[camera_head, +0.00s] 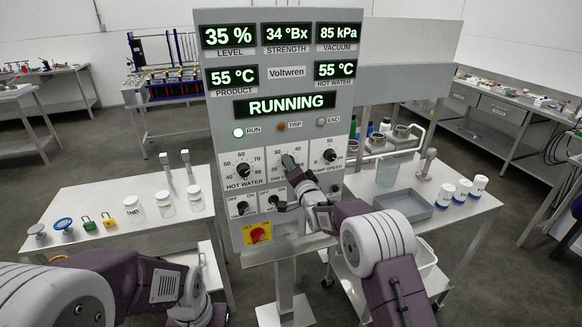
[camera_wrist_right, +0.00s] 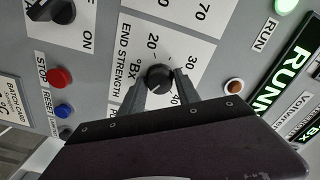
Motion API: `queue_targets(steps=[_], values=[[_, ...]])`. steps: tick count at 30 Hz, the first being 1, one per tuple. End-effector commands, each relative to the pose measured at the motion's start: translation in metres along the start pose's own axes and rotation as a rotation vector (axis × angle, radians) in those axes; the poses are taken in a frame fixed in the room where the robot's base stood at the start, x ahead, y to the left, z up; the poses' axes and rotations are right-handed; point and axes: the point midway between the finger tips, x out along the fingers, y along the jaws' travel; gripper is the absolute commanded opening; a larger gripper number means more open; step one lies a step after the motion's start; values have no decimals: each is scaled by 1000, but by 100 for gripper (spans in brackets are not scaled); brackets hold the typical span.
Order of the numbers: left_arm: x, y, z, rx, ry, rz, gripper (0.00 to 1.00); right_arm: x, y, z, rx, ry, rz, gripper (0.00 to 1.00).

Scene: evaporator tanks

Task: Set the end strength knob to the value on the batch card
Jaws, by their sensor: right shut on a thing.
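The end strength knob (camera_wrist_right: 159,78) is a black round knob on a white scale plate with marks 20, 30 and 40 °Bx. My right gripper (camera_head: 289,163) is at the knob on the grey control panel (camera_head: 225,130), hiding most of it in the head view. In the right wrist view the gripper (camera_wrist_right: 160,82) has a finger on either side of the knob and is shut on it. I cannot read where its pointer stands. The batch card (camera_wrist_right: 13,97) is at the left edge of the right wrist view, cut off; its value is not readable.
The panel displays read 34 °Bx strength and RUNNING (camera_head: 285,106). The hot water knob (camera_head: 243,169) and pump speed knob (camera_head: 329,155) flank the end strength knob. Red stop (camera_wrist_right: 60,77) and blue reset (camera_wrist_right: 64,110) buttons are close by. Tables with jars stand on both sides.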

Motion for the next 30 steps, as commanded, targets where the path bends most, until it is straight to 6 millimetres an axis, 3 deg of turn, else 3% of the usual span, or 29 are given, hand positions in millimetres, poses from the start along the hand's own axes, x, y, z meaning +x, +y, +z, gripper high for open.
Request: queue_targets(steps=[11, 30], values=[[24, 0, 2, 0, 0, 0, 36, 0, 6, 4, -159, -3, 2, 0], [87, -2, 9, 0, 0, 0, 36, 0, 7, 5, -758, -6, 3, 0]])
